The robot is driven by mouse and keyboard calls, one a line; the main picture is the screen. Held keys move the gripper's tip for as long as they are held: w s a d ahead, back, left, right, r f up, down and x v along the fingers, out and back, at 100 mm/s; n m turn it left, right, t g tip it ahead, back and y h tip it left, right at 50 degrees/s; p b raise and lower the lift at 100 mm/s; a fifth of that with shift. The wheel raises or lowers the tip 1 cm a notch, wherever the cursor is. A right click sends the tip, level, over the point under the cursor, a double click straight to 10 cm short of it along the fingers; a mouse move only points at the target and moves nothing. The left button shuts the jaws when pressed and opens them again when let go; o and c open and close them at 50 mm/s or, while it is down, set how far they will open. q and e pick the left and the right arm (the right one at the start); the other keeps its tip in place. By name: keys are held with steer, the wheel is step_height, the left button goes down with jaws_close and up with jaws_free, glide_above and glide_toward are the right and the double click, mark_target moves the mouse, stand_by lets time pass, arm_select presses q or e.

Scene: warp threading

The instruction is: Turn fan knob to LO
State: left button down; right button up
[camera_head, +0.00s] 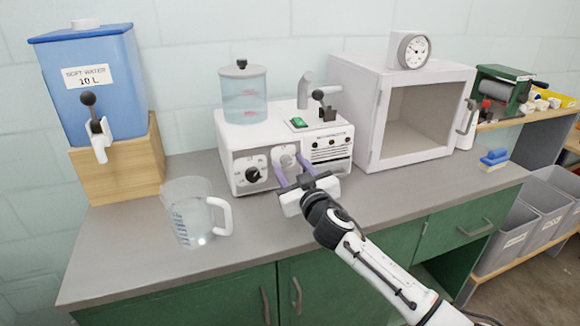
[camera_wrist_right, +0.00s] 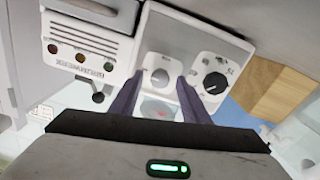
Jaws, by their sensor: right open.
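A white machine (camera_head: 225,150) stands on the counter with two knobs on its front. One is a black knob (camera_head: 253,175) on a white dial plate, which also shows in the right wrist view (camera_wrist_right: 215,83). To its right is a pale grey knob (camera_head: 286,160), also in the right wrist view (camera_wrist_right: 160,76). The dial lettering is too small to read, so I cannot tell which is the fan knob. My right gripper (camera_head: 288,163) is open, its purple fingers on either side of the pale knob; contact cannot be made out. My left gripper is not in view.
A clear measuring jug (camera_head: 190,213) stands left of my right gripper. A blue water tank (camera_head: 90,85) on a wooden block (camera_head: 118,165) is at the left. A white open-fronted cabinet (camera_head: 372,130) stands right of the machine. The front counter (camera_head: 390,205) is mostly clear.

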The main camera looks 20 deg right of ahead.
steer(key=shift+c, duration=1.4)
steer(key=c, duration=0.8)
